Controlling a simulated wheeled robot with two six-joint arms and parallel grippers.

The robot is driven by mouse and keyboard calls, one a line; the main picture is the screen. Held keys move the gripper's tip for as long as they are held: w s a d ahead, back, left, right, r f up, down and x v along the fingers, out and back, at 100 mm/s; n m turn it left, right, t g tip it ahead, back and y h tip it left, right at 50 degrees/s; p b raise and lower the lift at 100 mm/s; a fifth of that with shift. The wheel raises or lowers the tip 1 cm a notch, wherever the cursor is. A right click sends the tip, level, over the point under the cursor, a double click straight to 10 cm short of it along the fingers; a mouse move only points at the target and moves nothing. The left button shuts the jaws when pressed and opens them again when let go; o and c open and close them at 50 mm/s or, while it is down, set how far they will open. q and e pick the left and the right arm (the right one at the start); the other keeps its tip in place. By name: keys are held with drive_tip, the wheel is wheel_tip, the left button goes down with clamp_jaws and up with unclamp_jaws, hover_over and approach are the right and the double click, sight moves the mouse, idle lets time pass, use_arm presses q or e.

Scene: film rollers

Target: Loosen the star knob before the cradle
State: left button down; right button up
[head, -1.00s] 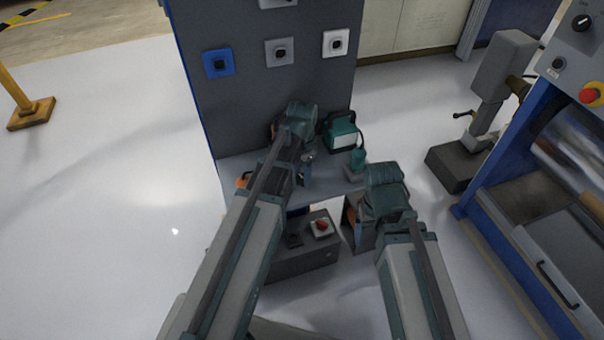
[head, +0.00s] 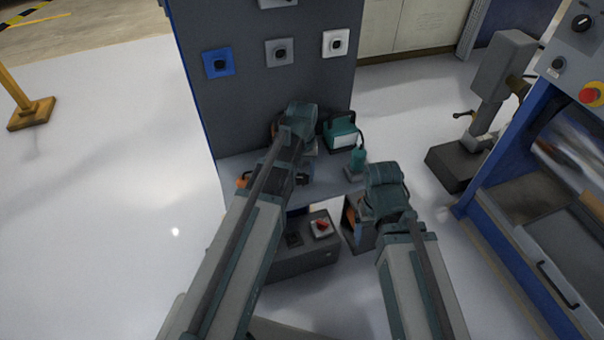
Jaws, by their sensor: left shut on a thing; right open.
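My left arm reaches over the grey bench ledge, and its gripper (head: 303,179) is low over the ledge, partly hidden behind my own wrist and forearm. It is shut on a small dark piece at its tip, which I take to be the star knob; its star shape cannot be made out. The cradle cannot be told apart here, as my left arm covers that part of the ledge. My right gripper (head: 359,228) hangs in front of the ledge at the right, open and apart from anything on it, mostly hidden under my own wrist.
A teal box-like device (head: 341,134) and a small teal bottle-like item (head: 357,160) stand on the ledge (head: 345,185), right of my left gripper. An upright grey panel (head: 235,115) rises behind. A blue-framed machine (head: 500,245) stands at the right.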

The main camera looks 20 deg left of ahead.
sight(302, 177)
use_arm(q)
drive_tip(key=n, duration=0.4)
drive_tip(key=shift+n, duration=0.4)
idle(0.4)
drive_tip(key=shift+c, duration=1.1)
unclamp_jaws()
drive_tip(key=shift+r, duration=0.1)
wheel_tip(302, 177, up, 14)
drive_tip(key=p, duration=1.3)
drive_tip(key=shift+f+p, duration=0.2)
drive_tip(key=shift+p, duration=0.2)
drive_tip(key=shift+f, duration=0.15)
